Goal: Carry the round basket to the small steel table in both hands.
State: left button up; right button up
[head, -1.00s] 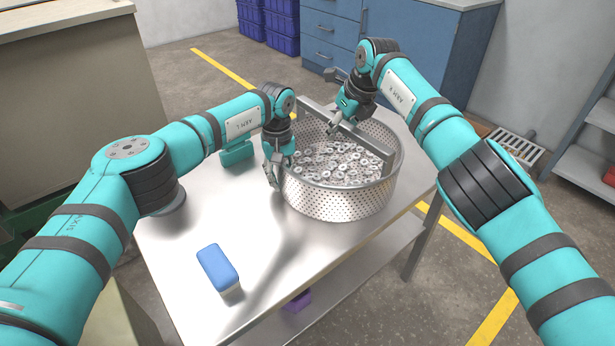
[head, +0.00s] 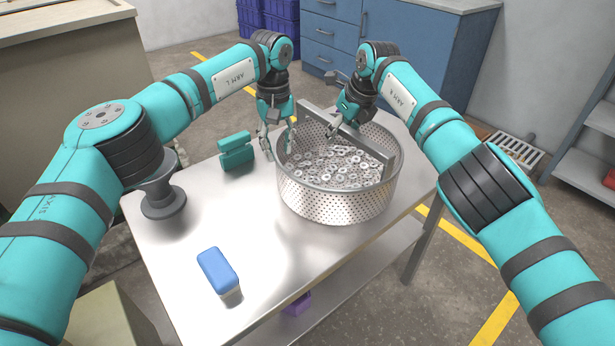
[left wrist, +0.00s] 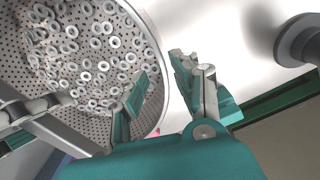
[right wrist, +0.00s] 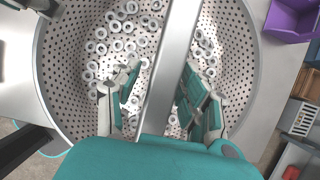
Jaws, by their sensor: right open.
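The round basket (head: 333,205) is perforated metal, filled with small metal rings, and stands upright on a steel table (head: 265,315). A flat bar (head: 352,140) crosses its top. My left gripper (head: 279,143) is open at the basket's left far rim. In the left wrist view its fingers (left wrist: 163,90) appear on either side of the rim (left wrist: 160,50), apart from it. My right gripper (head: 338,116) is open at the bar. In the right wrist view its fingers (right wrist: 160,95) lie on either side of the bar (right wrist: 173,60), not closed on it.
On the table are a blue-and-white block (head: 218,270), a teal block (head: 236,150) left of the basket and a dark spool-shaped piece (head: 163,200). A purple bin (head: 297,303) sits below. Blue cabinets (head: 400,55) stand behind, shelving (head: 590,165) at right.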

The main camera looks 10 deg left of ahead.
jog(key=v, duration=1.2)
